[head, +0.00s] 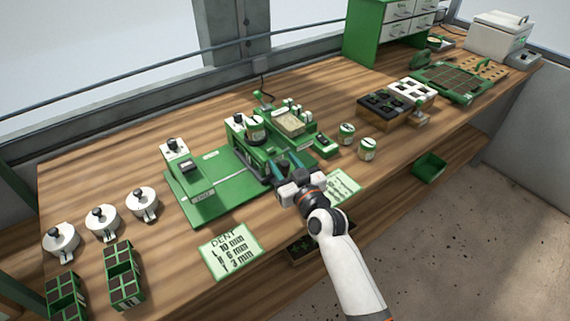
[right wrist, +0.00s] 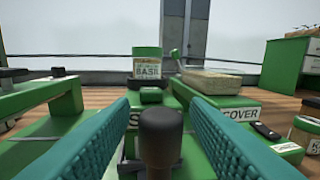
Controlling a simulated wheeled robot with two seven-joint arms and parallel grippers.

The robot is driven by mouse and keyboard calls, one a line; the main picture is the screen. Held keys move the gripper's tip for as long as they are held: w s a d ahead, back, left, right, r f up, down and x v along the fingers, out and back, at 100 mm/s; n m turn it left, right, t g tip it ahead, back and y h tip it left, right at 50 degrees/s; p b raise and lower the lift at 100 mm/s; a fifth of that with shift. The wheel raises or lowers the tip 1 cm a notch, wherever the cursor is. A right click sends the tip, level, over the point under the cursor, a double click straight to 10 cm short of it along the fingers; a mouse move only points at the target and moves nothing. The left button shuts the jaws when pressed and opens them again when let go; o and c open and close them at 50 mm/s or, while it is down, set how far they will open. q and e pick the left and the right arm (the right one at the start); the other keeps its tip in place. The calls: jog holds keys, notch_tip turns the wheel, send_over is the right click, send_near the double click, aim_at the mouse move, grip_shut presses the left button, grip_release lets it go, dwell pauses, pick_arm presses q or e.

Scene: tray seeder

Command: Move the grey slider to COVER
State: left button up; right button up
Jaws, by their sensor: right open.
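My right gripper (head: 284,172) is at the front of the green seeder (head: 213,183) in the head view. In the right wrist view its two teal fingers (right wrist: 161,140) are apart. A dark grey upright knob (right wrist: 160,135), which looks like the slider's grip, stands between them with a gap on each side. A COVER label (right wrist: 238,114) is on a green block to the knob's right. Another label beginning with S (right wrist: 134,118) is partly hidden behind the knob and left finger. In the head view the slider is hidden by my gripper. My left gripper is out of view.
A BASIL tin (right wrist: 147,67) stands behind the knob. A tray of tan material (head: 288,123) sits on the seeder. Two tins (head: 367,148) stand to its right. A DENT card (head: 231,250) and white lidded pots (head: 103,223) lie to the left on the wooden bench.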

jog(key=shift+c, duration=0.5)
grip_shut()
jog(key=w+d+b, duration=0.5)
jog(key=w+d, duration=0.1)
jog(key=d, duration=0.2)
jog(key=shift+d, duration=0.15)
jog(key=shift+c, duration=1.1)
grip_release()
jog(key=o, duration=0.3)
jog(key=shift+w+d, duration=0.15)
jog(key=shift+s, duration=0.2)
